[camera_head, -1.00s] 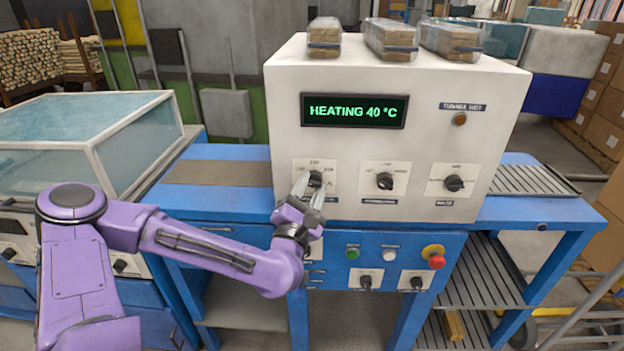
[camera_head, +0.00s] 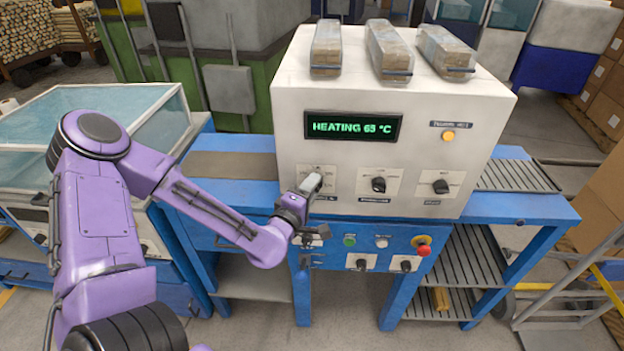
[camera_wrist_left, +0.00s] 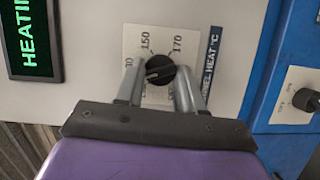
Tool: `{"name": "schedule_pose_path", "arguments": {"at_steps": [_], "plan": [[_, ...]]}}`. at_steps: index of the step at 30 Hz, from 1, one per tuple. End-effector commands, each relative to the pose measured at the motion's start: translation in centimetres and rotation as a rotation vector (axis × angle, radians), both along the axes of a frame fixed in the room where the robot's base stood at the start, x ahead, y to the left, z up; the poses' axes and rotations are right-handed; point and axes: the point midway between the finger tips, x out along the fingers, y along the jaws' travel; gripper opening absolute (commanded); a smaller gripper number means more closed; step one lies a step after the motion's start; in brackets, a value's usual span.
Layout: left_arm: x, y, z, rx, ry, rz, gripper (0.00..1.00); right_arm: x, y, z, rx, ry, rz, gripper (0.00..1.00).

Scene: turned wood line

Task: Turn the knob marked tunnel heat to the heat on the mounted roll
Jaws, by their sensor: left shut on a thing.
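The tunnel heat knob (camera_wrist_left: 160,70) is black and round on a white dial plate, with 150 and 170 readable and other numbers partly hidden. Its label (camera_wrist_left: 210,72) reads in part "EL HEAT °C". My left gripper (camera_wrist_left: 160,86) is shut on this knob, one finger on each side. In the head view the left gripper (camera_head: 311,184) covers the knob on the white control box (camera_head: 450,110). The green display (camera_head: 352,127) reads HEATING with a number that looks like 63 or 65 °C. My right gripper is not in view. No mounted roll can be made out.
Two more knobs, at the middle (camera_head: 378,185) and right (camera_head: 440,187), sit on the same panel. Below are a red stop button (camera_head: 424,251), a green button (camera_head: 349,241) and lower knobs. Wrapped packs (camera_head: 388,48) lie on top. An amber lamp (camera_head: 448,136) is lit.

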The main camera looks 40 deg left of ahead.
Motion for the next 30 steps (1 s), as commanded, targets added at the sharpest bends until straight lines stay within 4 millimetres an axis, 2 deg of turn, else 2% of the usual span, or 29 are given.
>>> {"name": "schedule_pose_path", "arguments": {"at_steps": [1, 3, 30], "plan": [[0.0, 0.0, 0.6, 0.040, 0.024, -0.001, 0.07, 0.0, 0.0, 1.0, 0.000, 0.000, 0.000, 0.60], [0.0, -0.1, 0.6, 0.097, 0.058, -0.002, 0.07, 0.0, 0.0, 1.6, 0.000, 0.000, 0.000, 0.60], [0.3, -0.6, 1.2, 0.826, 0.502, -0.003, 0.07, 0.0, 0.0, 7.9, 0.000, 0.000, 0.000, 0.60]]}}
